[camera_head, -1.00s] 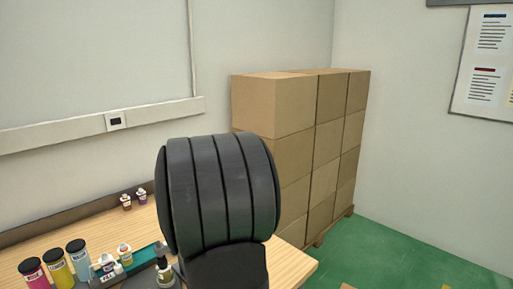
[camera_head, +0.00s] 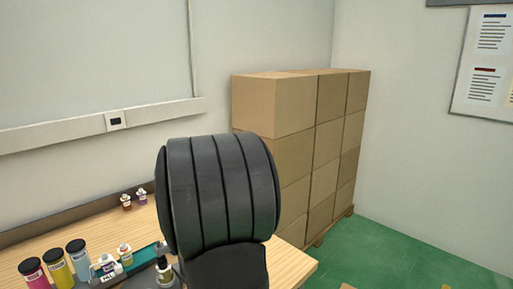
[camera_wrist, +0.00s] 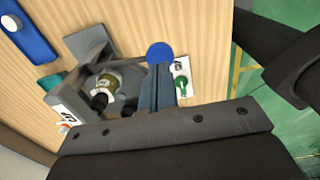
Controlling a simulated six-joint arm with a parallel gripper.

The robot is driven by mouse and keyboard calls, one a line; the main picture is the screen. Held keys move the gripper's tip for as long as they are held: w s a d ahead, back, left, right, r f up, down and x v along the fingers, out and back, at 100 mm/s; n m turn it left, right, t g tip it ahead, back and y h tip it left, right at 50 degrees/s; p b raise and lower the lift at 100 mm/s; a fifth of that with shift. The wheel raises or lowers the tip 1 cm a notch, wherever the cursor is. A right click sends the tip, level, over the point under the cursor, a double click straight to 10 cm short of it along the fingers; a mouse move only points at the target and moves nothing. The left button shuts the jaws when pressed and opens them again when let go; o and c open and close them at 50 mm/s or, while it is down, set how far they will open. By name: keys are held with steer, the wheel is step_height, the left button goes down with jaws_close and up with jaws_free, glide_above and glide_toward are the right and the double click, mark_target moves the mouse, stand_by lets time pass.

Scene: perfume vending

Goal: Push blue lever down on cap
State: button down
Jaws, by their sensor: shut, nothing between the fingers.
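The blue lever shows in the wrist view as a round blue knob (camera_wrist: 160,53), seen right at the tips of my gripper (camera_wrist: 160,80). My gripper is shut and empty; I cannot tell whether it touches the knob. To the left, a small bottle with a dark top (camera_wrist: 105,85) stands in the grey capping fixture (camera_wrist: 92,48). The bottle also shows in the head view (camera_head: 165,270), just left of my arm. The cap's seating is unclear. The lever is hidden in the head view.
Pink, yellow and blue-grey cans (camera_head: 78,262) and several small bottles (camera_head: 124,254) stand on the wooden table (camera_head: 292,265). A blue object (camera_wrist: 28,30) lies at the upper left of the wrist view. A white card with a green mark (camera_wrist: 181,78) lies right of the fingers.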

steer(key=shift+f, duration=0.1)
steer(key=shift+f, duration=2.45)
steer(key=shift+r, duration=4.05)
steer(key=shift+f, duration=2.4)
